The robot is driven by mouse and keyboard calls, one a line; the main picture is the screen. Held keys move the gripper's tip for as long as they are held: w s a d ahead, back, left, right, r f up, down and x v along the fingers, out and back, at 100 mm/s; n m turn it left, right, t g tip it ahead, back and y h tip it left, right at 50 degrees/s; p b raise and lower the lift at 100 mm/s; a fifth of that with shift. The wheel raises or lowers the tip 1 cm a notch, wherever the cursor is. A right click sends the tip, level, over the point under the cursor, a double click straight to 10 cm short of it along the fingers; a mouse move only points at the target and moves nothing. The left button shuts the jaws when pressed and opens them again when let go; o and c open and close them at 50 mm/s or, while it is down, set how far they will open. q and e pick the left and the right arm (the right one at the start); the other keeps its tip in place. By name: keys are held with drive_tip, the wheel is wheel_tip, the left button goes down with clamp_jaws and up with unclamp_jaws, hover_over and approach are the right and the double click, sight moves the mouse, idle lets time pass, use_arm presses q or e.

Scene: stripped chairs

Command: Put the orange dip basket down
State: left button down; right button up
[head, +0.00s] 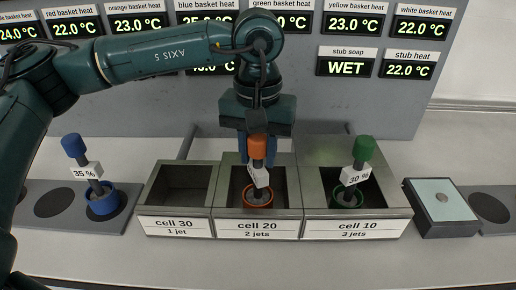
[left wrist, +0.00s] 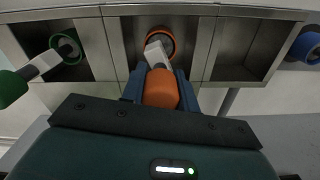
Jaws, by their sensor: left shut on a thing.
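The orange dip basket (head: 258,197) stands inside the middle cell, labelled cell 20 (head: 257,226), with its ring low in the cell. Its orange knob (head: 257,146) is between the blue fingers of my left gripper (head: 257,152), which is shut on it. In the left wrist view the orange knob (left wrist: 160,88) sits between the fingers, with the orange ring (left wrist: 157,40) beyond it in the cell. Whether the ring touches the cell floor cannot be told. My right gripper is not in view.
A blue basket (head: 102,200) stands on the left strip, beside an empty dark round spot (head: 55,203). A box with a pale top (head: 440,205) stands at right.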

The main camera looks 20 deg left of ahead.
use_arm(q)
drive_tip(key=shift+f, duration=0.25)
drive_tip(key=c, duration=1.1)
unclamp_jaws()
drive_tip(key=shift+r, duration=0.1)
drive_tip(key=shift+o, duration=0.2)
wheel_tip(320, 180, up, 12)
drive_tip(key=shift+r, duration=0.2)
